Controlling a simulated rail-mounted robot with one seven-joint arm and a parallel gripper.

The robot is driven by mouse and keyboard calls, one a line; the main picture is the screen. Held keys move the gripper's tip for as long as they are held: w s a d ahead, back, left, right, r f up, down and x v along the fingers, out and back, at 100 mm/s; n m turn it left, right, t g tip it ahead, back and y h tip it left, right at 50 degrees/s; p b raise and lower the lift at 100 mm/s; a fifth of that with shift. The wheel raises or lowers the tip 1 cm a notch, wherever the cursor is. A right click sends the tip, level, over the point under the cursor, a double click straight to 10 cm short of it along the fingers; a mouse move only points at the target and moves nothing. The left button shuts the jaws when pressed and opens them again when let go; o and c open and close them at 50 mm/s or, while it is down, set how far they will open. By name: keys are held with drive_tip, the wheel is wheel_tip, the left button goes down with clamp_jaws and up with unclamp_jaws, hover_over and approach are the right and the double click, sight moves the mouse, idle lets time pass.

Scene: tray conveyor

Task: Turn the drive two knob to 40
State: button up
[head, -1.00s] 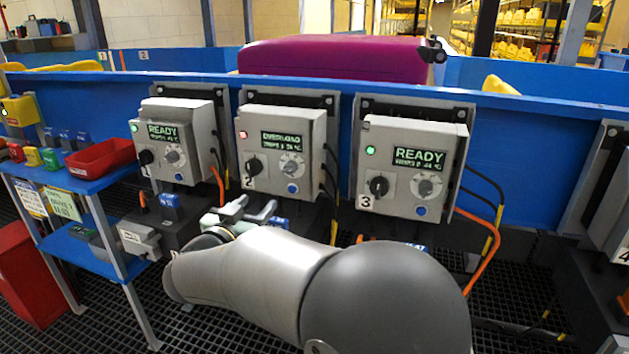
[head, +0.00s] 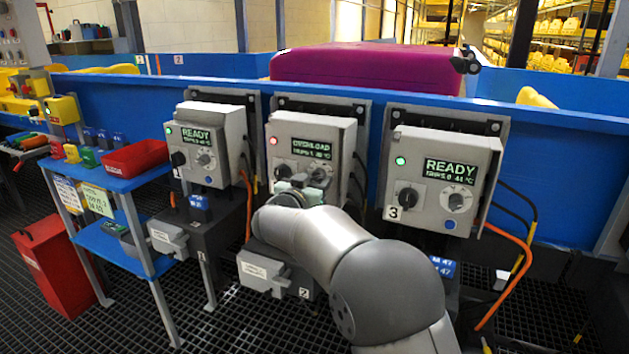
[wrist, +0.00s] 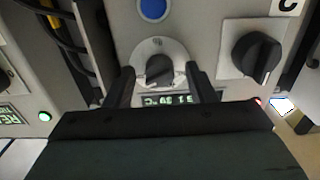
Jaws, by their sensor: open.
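The drive two box (head: 345,137) is the middle grey control box. Its screen (head: 311,148) reads OVERLOAD and a red lamp (head: 273,141) is lit. In the wrist view its grey round dial with a dark knob (wrist: 160,68) sits between my fingers. The pointer's scale value is not readable. My gripper (wrist: 160,80) is open, one finger on each side of the knob; I cannot tell whether either touches it. In the head view my gripper (head: 300,182) is in front of the box's lower part. A black rotary switch (wrist: 256,55) is beside the dial.
The blue button (wrist: 153,9) is close to the dial. The drive one box (head: 207,145) and drive three box (head: 445,175) stand on either side, both reading READY with green lamps. A blue shelf with a red bin (head: 135,158) is at left. A purple case (head: 365,68) is behind.

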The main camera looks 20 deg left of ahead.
drive_tip(key=c, duration=0.9)
drive_tip(key=shift+c, duration=0.2)
